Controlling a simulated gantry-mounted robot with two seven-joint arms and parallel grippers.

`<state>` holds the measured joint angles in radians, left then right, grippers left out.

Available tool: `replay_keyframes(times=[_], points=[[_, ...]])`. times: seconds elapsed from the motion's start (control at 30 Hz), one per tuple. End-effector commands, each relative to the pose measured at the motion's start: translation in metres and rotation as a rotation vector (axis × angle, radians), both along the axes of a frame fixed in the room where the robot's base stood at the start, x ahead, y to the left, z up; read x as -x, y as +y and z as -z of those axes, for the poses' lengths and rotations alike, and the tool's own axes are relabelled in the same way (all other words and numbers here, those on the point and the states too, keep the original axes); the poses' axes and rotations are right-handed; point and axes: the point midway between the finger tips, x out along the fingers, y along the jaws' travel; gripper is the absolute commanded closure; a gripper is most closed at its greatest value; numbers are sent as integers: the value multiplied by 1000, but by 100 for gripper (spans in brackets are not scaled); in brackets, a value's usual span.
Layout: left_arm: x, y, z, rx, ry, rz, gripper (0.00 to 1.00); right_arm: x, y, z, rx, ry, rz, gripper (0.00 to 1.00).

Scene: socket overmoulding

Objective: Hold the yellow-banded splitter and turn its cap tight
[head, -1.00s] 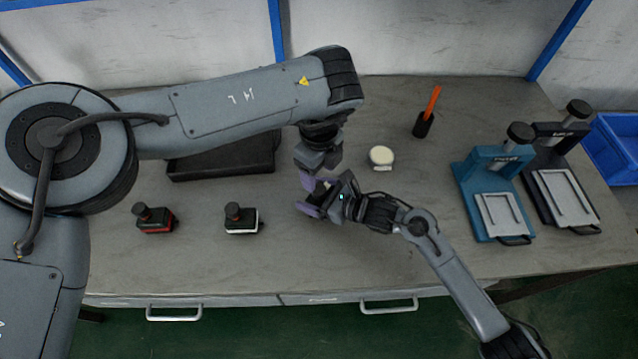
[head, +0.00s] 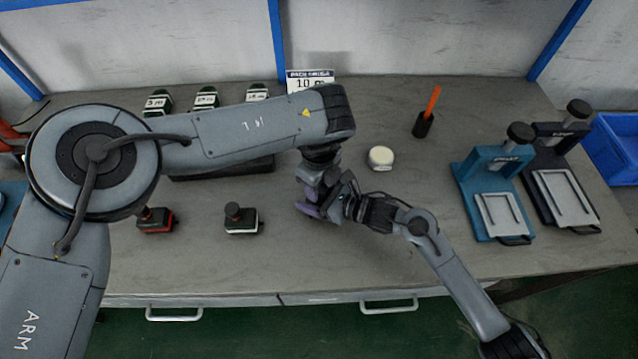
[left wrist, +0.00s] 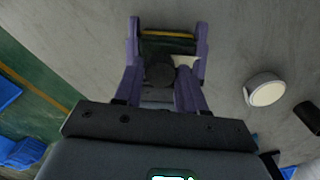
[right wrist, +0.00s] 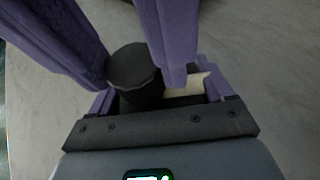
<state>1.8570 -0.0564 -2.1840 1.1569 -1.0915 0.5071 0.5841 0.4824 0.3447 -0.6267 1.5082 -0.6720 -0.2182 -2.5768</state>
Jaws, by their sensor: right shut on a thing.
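My right gripper (head: 312,207) points left above the middle of the table. It is shut on the splitter (left wrist: 168,46), a dark body with a yellow band; the gripper hides most of it in the head view. The splitter's round black cap (right wrist: 135,70) shows in the right wrist view and also in the left wrist view (left wrist: 160,72). My left gripper (head: 312,185) reaches down from above. Its purple fingers (left wrist: 160,85) stand open on either side of the cap, with a small gap at the left; contact at the right cannot be told.
Black-capped units with a red band (head: 157,221) and a white band (head: 241,221) stand at the left. A white round puck (head: 381,158), an orange-handled tool in a black holder (head: 423,124), a blue press (head: 492,190) and a black press (head: 563,180) stand to the right.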

Motion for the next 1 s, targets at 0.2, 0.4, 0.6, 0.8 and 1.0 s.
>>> replay_keyframes(times=[0.2, 0.4, 0.6, 0.8, 1.0], points=[[0, 0, 0, 0, 0, 0, 94, 0, 0, 0, -1, -1, 1, 51], [0, -1, 0, 2, 1, 55, 95, 0, 0, 0, 0, 0, 1, 51], [0, -1, 0, 2, 1, 211, 95, 0, 0, 0, 0, 0, 1, 51], [0, -1, -1, 2, 1, 263, 95, 0, 0, 1, 1, 1, 1, 51], [0, -1, -1, 2, 1, 262, 63, 0, -1, 1, 2, 2, 2, 51]])
